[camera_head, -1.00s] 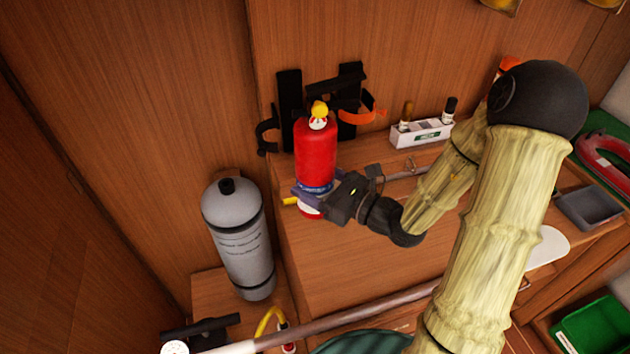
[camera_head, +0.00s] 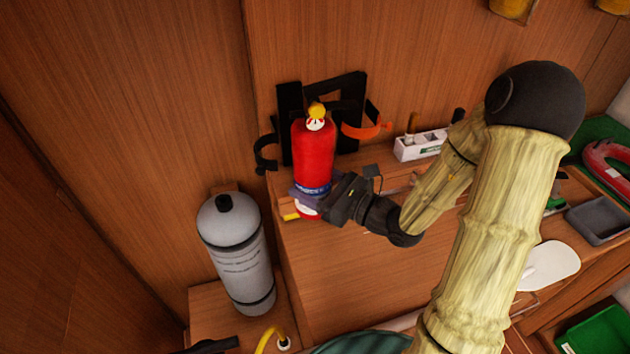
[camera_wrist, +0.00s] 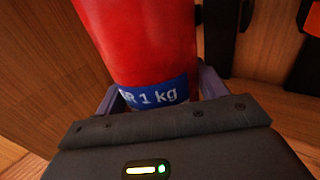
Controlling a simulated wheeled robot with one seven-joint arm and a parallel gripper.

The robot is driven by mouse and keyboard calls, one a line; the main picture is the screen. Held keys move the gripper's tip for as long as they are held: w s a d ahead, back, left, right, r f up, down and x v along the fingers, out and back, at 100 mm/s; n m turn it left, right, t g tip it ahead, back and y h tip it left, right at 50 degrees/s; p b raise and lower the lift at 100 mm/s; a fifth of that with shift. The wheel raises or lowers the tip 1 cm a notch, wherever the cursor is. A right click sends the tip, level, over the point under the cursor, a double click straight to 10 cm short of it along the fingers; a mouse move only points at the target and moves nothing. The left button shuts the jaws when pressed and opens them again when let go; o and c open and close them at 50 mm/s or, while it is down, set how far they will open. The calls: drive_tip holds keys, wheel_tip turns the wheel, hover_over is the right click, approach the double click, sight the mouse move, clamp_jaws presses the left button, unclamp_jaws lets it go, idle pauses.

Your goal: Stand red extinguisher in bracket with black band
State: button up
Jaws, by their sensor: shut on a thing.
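The red extinguisher (camera_head: 313,155) is upright, with a yellow and white top and a blue band low on its body. My gripper (camera_head: 312,197) is shut around its lower part, from the right. In the wrist view the extinguisher (camera_wrist: 140,45) stands between the two purple fingers of my gripper (camera_wrist: 155,105). The black bracket (camera_head: 350,95) is on the wooden wall behind the extinguisher. The bracket has one black curved band (camera_head: 266,154) at left and an orange band (camera_head: 362,131) at right, both spread open. The extinguisher hides the bracket's middle, and I cannot tell whether they touch.
A grey cylinder (camera_head: 238,250) stands at the lower left. A white holder (camera_head: 420,146) with upright items is right of the bracket. A grey tray (camera_head: 598,220) and a red horseshoe-shaped item (camera_head: 606,165) lie at the far right. The wooden top (camera_head: 345,265) before my gripper is mostly clear.

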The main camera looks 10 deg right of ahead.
drive_tip(key=shift+w+a+f, duration=0.1)
drive_tip(key=shift+w, duration=1.15)
drive_tip(key=shift+w+a+f, duration=0.15)
drive_tip(key=shift+w+a, duration=0.05)
drive_tip(key=shift+w, duration=0.7)
drive_tip(key=shift+w+a+f, duration=0.2)
drive_tip(key=shift+w, duration=0.75)
drive_tip(key=shift+w+a+f, duration=0.15)
drive_tip(key=shift+w+a, duration=0.05)
drive_tip(key=shift+w, duration=0.7)
drive_tip(key=shift+w+a+f, duration=0.1)
drive_tip(key=shift+w+a, duration=0.05)
drive_tip(key=shift+w, duration=0.65)
drive_tip(key=shift+w+a, duration=0.2)
drive_tip(key=shift+w, duration=0.65)
drive_tip(key=shift+w+a+f, duration=0.1)
drive_tip(key=shift+w+a, duration=0.05)
drive_tip(key=shift+w, duration=0.65)
drive_tip(key=shift+w+r, duration=0.15)
drive_tip(key=shift+r, duration=0.05)
drive_tip(key=shift+f, duration=0.25)
